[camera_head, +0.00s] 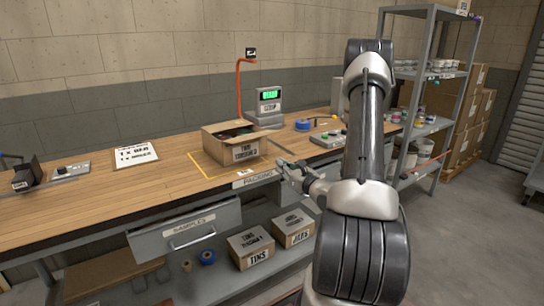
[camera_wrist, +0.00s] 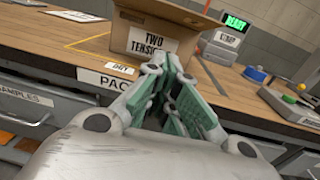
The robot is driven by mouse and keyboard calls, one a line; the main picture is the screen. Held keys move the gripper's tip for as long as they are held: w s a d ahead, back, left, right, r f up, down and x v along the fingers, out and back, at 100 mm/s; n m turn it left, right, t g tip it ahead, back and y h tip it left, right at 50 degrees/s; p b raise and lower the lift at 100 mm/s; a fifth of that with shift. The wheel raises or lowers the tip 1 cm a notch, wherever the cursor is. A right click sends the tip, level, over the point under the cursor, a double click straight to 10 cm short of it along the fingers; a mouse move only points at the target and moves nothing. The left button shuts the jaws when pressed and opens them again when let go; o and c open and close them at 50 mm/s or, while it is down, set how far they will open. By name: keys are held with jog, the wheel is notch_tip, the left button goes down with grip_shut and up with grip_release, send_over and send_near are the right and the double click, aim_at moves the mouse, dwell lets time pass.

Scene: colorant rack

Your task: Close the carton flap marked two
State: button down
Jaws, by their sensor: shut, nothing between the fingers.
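An open cardboard carton (camera_head: 240,153) with a white label on its front stands on the workbench, inside a yellow outlined area. The label's top line reads "TWO" in the wrist view, where the carton (camera_wrist: 122,24) is partly cut off at the top. Dark contents show through its open top in the head view. My gripper (camera_head: 284,165) is shut and empty, at the bench's front edge, to the right of the carton and apart from it. In the wrist view, its green-padded fingers (camera_wrist: 172,66) overlap the carton's front; I cannot tell a touch there.
A scale with a green display (camera_head: 269,94) and an orange curved post (camera_head: 239,90) stand behind the carton. Two closed cartons stand on the lower shelf (camera_head: 215,275).

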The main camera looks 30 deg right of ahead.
aim_at(252, 136)
jog(key=w+a+r, duration=0.1)
jog(key=w+r, duration=0.3)
jog(key=w, duration=0.6)
jog(key=shift+w, duration=0.25)
jog(key=shift+r, duration=0.25)
jog(key=shift+r+g, duration=0.25)
jog(key=shift+g, duration=0.15)
